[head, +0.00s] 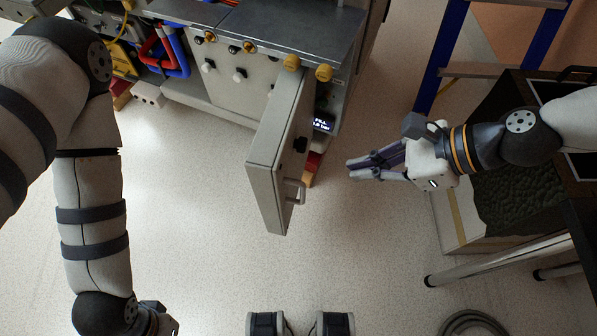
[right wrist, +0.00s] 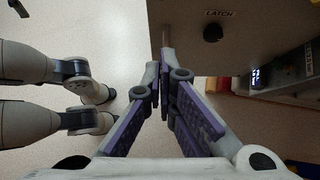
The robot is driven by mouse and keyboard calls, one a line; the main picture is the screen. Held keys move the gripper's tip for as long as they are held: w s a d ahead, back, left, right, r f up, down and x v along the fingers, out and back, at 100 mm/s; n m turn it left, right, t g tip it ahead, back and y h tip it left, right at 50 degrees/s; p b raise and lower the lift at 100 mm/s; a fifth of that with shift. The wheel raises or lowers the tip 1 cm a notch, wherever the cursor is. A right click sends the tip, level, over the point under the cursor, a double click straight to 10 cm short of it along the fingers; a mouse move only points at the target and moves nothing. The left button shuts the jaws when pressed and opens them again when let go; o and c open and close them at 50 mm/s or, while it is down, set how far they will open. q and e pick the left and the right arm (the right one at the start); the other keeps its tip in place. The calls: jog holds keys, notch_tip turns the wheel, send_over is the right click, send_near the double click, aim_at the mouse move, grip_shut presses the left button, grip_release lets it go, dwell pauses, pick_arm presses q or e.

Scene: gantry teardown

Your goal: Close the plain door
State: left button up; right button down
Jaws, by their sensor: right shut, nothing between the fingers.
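The plain door (head: 268,168) is a thick pale grey panel standing open, swung out from the front of the grey cabinet. It has a bar handle (head: 294,192) and a dark latch (head: 300,145) on its right side. In the right wrist view a grey panel (right wrist: 245,45), apparently the door, carries a black knob under the word LATCH. My right gripper (head: 350,168) is shut and empty, to the right of the door with a gap between them in the head view. My left gripper (head: 158,318) is only partly in view at the bottom edge.
The cabinet (head: 290,30) has yellow knobs and a lit display (head: 322,124) beside the door's hinge side. Red and blue hoses (head: 168,52) hang at left. A blue ladder (head: 438,55) and a dark-topped table (head: 515,105) stand at right. Floor before the door is clear.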

jog(key=b, duration=0.2)
send_near(281, 179)
notch_tip(281, 179, down, 4)
pick_arm(q)
jog(key=shift+s+f+g, duration=0.3)
jog(key=shift+s+f, duration=0.55)
jog(key=shift+f, duration=0.15)
pick_arm(e)
jog(key=a, duration=0.1)
jog(key=w+a, duration=0.1)
jog(key=a, duration=0.1)
jog(key=shift+a+r, duration=0.1)
jog(key=shift+r, duration=0.05)
jog(key=shift+a, duration=0.1)
